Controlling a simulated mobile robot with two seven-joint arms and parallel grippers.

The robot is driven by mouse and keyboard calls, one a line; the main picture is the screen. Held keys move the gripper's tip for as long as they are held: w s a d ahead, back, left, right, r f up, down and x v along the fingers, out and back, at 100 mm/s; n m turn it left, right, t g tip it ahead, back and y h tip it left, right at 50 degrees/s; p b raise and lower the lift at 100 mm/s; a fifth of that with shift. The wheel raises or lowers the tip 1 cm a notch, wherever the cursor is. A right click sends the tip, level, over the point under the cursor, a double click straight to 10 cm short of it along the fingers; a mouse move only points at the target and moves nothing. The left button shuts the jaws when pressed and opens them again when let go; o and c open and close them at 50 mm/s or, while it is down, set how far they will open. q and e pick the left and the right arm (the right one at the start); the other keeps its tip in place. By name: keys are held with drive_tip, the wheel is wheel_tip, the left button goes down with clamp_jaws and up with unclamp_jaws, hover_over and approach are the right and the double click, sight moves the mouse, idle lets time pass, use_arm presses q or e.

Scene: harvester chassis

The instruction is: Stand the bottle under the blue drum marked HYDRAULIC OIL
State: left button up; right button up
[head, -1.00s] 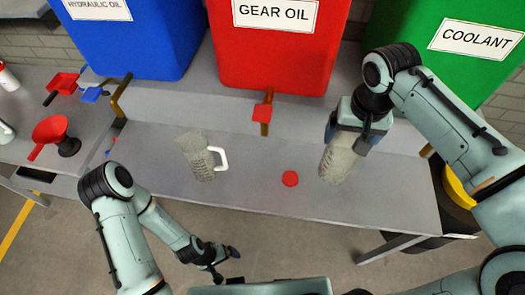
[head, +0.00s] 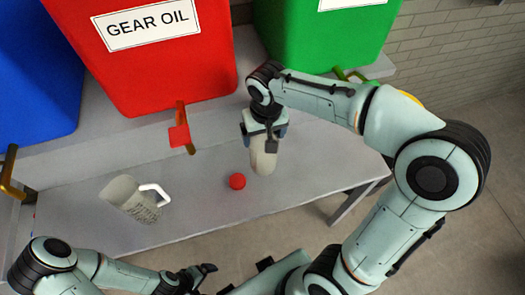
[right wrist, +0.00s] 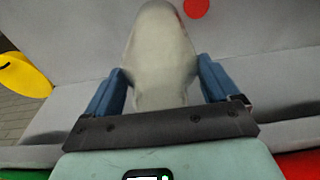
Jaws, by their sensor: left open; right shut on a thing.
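The pale bottle (head: 263,158) is in my right gripper (head: 265,138), held over the grey bench top near its right part. In the right wrist view the bottle (right wrist: 160,50) sits between the two blue fingers (right wrist: 160,92). Its lower part is hidden by the gripper. The blue drum (head: 35,80) is at the left edge of the head view, far left of the bottle, and its label is out of frame. A brass tap (head: 10,172) shows below it. My left gripper (head: 205,280) is open and empty in front of the bench.
A red GEAR OIL drum (head: 150,65) with a red-handled tap (head: 182,130) stands between the blue drum and a green drum (head: 320,42).

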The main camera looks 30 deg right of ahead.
wheel_tip(320, 180, down, 8)
drive_tip(key=shift+w+f+b, duration=0.1)
drive_tip(key=shift+f+b, duration=0.05)
drive_tip(key=shift+b, duration=0.2)
drive_tip(key=shift+f, duration=0.2)
drive_tip(key=o, duration=1.1)
drive_tip(key=shift+o, duration=0.2)
